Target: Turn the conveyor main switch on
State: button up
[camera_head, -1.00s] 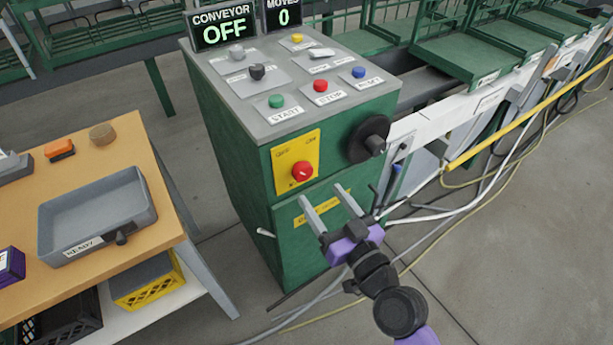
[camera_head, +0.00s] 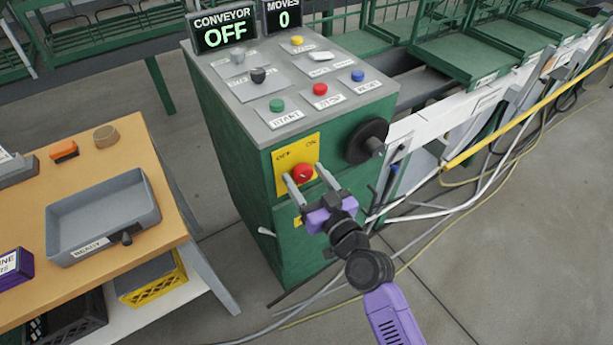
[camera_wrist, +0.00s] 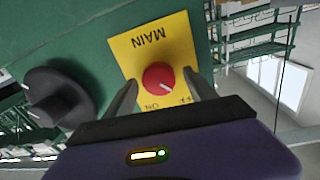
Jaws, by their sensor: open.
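The conveyor main switch is a red round knob (camera_head: 302,173) on a yellow plate (camera_head: 311,147) marked OFF and ON, on the front of the green control cabinet. The knob also shows in the wrist view (camera_wrist: 158,77), with a pale pointer line on it. My gripper (camera_head: 306,181) is open, and its two fingers reach up to the plate, one on each side of the knob. In the wrist view my gripper (camera_wrist: 160,90) also has the knob between its fingers, with gaps. The conveyor display (camera_head: 223,27) reads OFF.
START, STOP and RESET buttons sit on the cabinet top (camera_head: 255,135). A wooden bench with a grey tray (camera_head: 103,215) stands left. Cables lie on the floor to the right.

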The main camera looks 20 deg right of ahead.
jog(key=c, duration=1.4)
jog(key=m+p, duration=0.1)
jog(key=m, duration=0.2)
jog(key=shift+r+m+p, duration=0.1)
jog(key=shift+m+p, duration=0.25)
jog(key=shift+m, duration=0.05)
jog(key=m+p, duration=0.1)
jog(key=m, duration=0.3)
jog(key=shift+d+g, duration=0.1)
jog(key=shift+g, duration=0.2)
jog(key=m+p, duration=0.1)
jog(key=m, duration=0.3)
jog(key=shift+d+y, duration=0.1)
jog(key=shift+y, duration=0.3)
jog(key=shift+m+g, duration=0.3)
jog(key=shift+m, duration=1.3)
jog(key=shift+p, duration=0.3)
jog(key=shift+f, duration=0.2)
